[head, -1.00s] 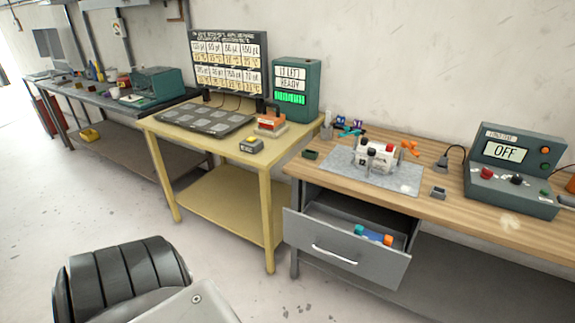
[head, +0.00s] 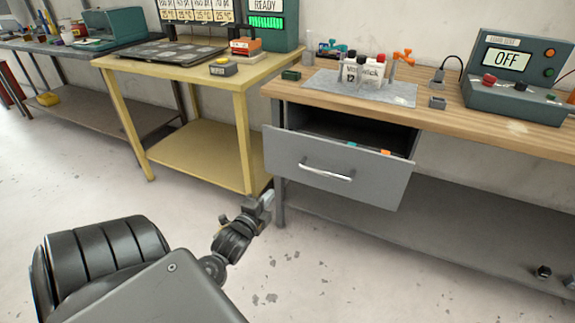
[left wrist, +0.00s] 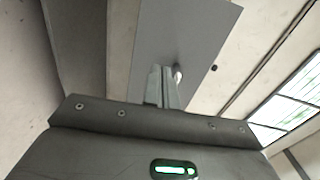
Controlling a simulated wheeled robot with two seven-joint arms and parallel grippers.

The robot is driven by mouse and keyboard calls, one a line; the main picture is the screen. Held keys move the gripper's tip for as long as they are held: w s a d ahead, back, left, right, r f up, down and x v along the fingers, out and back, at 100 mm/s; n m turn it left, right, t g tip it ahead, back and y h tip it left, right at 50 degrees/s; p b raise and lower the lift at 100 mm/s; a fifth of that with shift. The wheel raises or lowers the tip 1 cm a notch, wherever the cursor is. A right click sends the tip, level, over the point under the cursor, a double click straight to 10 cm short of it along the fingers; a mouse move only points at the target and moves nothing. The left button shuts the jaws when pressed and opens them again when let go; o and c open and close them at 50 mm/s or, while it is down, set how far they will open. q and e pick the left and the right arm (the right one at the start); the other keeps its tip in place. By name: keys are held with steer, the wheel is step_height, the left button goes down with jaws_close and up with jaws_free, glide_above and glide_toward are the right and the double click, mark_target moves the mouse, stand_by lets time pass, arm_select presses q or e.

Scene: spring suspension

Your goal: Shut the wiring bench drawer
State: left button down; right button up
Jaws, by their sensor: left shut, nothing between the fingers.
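The wiring bench (head: 455,140) has a wooden top and a grey drawer (head: 335,188) under its left part. The drawer stands partly open, with a silver bar handle (head: 326,171) on its front. A little teal and orange shows inside. My left gripper (head: 267,199) is shut and empty, below and left of the drawer front, apart from it in the head view. In the left wrist view, my shut fingers (left wrist: 165,90) point toward a grey panel (left wrist: 180,30) that looks like the drawer front, with its handle near the fingertips; contact cannot be told. My right gripper is out of view.
A yellow table (head: 195,155) stands left of the bench, its near leg close to my left gripper. A grey mat with bottles (head: 365,72) and a teal OFF unit (head: 520,75) are on the bench. A low grey shelf lies under it. The floor in front is clear.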

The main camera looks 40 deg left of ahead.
mark_target(292, 161)
arm_select(q)
steer(key=shift+m+t, duration=0.3)
steer(key=x, duration=0.4)
steer(key=r+b+x, duration=0.1)
steer(key=x, duration=0.3)
steer(key=r+x, duration=0.1)
steer(key=x, duration=0.3)
steer(key=shift+w+a+r+b, duration=0.1)
steer(key=shift+w+a+b, duration=0.05)
steer(key=shift+w+b, duration=0.15)
steer(key=shift+w+a, duration=0.15)
steer(key=shift+w, duration=0.3)
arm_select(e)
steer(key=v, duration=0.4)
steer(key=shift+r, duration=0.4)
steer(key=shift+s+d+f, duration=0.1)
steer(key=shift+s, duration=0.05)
